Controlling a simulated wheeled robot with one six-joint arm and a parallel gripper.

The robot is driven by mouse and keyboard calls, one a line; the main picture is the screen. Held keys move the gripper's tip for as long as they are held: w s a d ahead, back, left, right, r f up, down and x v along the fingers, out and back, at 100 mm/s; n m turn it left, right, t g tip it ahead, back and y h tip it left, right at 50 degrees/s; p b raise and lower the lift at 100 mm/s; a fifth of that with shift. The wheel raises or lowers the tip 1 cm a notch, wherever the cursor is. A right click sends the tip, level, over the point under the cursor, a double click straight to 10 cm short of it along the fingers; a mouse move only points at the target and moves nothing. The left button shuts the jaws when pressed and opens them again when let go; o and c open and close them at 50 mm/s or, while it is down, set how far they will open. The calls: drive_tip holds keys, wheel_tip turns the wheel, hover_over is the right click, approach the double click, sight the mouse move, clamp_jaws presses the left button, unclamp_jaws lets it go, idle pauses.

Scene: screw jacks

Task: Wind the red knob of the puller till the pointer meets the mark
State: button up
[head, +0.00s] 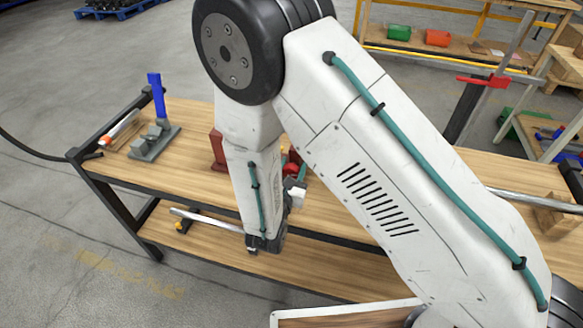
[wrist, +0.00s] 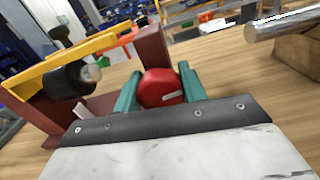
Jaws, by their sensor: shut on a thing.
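The puller has a dark red frame (wrist: 152,48), seen in the wrist view with a yellow bar (wrist: 85,60) over its top and a black cylinder with a pale end (wrist: 68,88) at its left. Its red knob (wrist: 162,90), with a short white stripe, sits between the teal fingers of my gripper (wrist: 159,84), which is shut on it from both sides. In the head view the dark red frame (head: 217,148) and a bit of the knob (head: 290,166) show, largely hidden behind my arm. I cannot make out the pointer or the mark.
On the wooden bench (head: 190,112), a grey fixture with a blue post (head: 157,96) stands at the left end. A metal bar (head: 530,198) on a wood block (head: 556,215) lies at the right. A lower shelf (head: 335,270) holds a rod. The bench around the puller looks clear.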

sight(290, 174)
drive_tip(key=o, duration=1)
drive_tip(key=v, duration=0.8)
drive_tip(key=shift+w, duration=0.1)
